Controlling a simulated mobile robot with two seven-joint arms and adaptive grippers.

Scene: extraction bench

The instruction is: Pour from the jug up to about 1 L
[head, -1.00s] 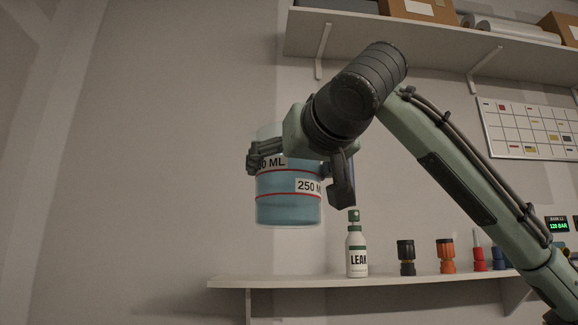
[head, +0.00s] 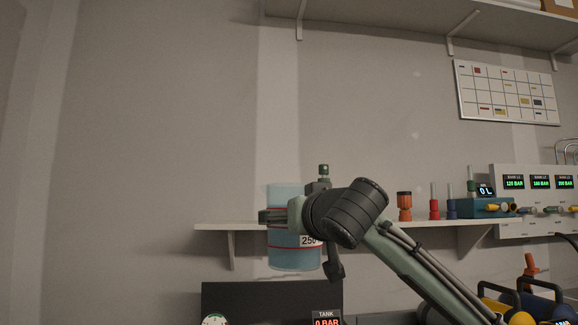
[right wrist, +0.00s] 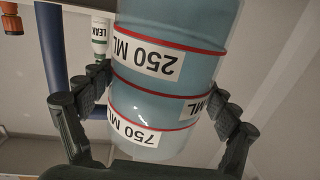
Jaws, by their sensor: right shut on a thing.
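The jug (head: 292,255) is a clear cylinder with blue liquid, red level rings and white volume labels. It stands upright in the air, in front of the wall shelf. My right gripper (head: 276,216) is shut around its upper part. The jug (right wrist: 165,60) fills the middle of the right wrist view, upside down there, with labels reading 250 ML and 750 ML. A finger of the right gripper (right wrist: 158,90) lies on each side of it. My left gripper is in neither view.
Below stands a dark box (head: 250,297) with a TANK display (head: 326,317) reading 0 BAR. A small display (head: 485,191) reads 0 L. Open wall lies left.

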